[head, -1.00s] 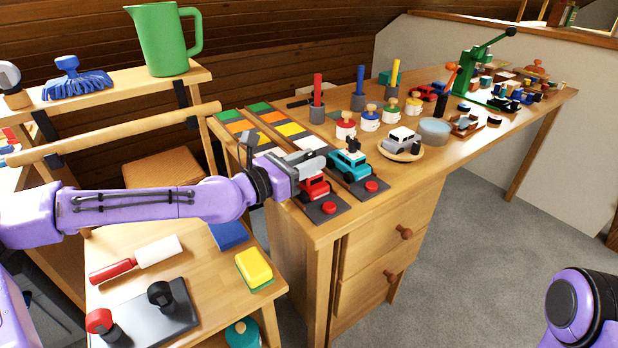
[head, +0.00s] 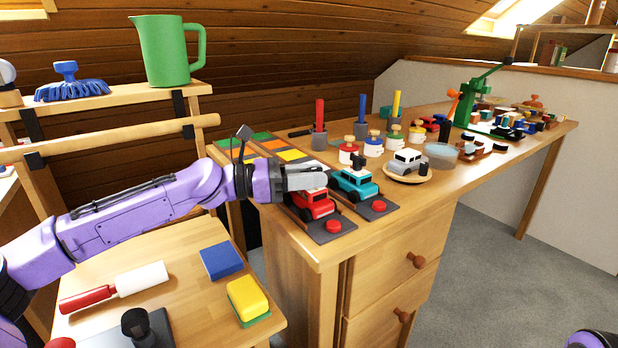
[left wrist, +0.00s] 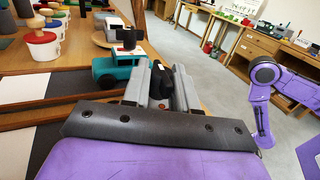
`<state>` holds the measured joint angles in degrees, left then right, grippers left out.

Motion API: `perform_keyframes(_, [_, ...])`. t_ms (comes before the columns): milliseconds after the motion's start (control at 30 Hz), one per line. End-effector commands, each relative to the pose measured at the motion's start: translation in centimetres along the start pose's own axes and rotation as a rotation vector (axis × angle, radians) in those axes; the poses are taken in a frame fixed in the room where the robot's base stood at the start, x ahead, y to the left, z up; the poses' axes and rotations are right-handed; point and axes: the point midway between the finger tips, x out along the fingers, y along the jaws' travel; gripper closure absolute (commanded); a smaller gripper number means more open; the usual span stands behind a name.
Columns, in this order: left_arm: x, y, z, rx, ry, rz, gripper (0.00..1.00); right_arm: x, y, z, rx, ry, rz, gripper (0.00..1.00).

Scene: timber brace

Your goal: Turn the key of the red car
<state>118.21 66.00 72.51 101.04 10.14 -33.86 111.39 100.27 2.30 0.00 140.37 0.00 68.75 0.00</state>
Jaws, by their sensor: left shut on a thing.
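The red car (head: 314,205) sits on a dark strip near the left front of the workbench. My left gripper (head: 318,178) is directly above its roof, coming in from the left. In the left wrist view, its two grey fingers are shut on a black piece (left wrist: 161,77), which looks like the red car's key. The fingers mostly hide the key in the head view, and the red car does not show in the left wrist view. A teal car (head: 352,184) with a black key on top (head: 358,161) stands beside it. My right gripper is out of view.
A red button (head: 334,226) is at the front end of the red car's strip. A grey car (head: 406,161) sits on a round wooden plate to the right. Knobbed pots and pegs stand behind. A low table (head: 185,250) holds a yellow sponge (head: 249,297) and a roller.

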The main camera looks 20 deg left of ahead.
Motion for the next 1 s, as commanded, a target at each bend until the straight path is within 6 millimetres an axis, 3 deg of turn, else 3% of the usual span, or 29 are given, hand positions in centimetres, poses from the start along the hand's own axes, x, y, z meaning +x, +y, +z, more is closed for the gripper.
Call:
perform_keyframes(400, [0.0, -0.1, 0.0, 0.001, 0.001, -0.007, 1.00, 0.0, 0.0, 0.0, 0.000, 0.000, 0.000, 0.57])
perform_keyframes(433, [0.0, -0.1, 0.0, 0.001, 0.001, -0.007, 0.66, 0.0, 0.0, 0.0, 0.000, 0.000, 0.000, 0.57])
perform_keyframes(467, [0.0, -0.1, 0.0, 0.001, 0.001, -0.007, 0.56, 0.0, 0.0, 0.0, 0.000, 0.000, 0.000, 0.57])
perform_keyframes(500, [0.0, -0.1, 0.0, 0.001, 0.001, -0.007, 0.54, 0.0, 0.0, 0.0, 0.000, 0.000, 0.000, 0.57])
perform_keyframes(800, [-0.5, 0.1, 0.1, 0.001, 0.000, -0.002, 0.54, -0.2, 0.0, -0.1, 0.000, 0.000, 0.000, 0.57])
perform_keyframes(1000, [-4.4, 0.2, 0.6, 0.001, -0.003, 0.001, 0.54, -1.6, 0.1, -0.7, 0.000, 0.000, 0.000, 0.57])
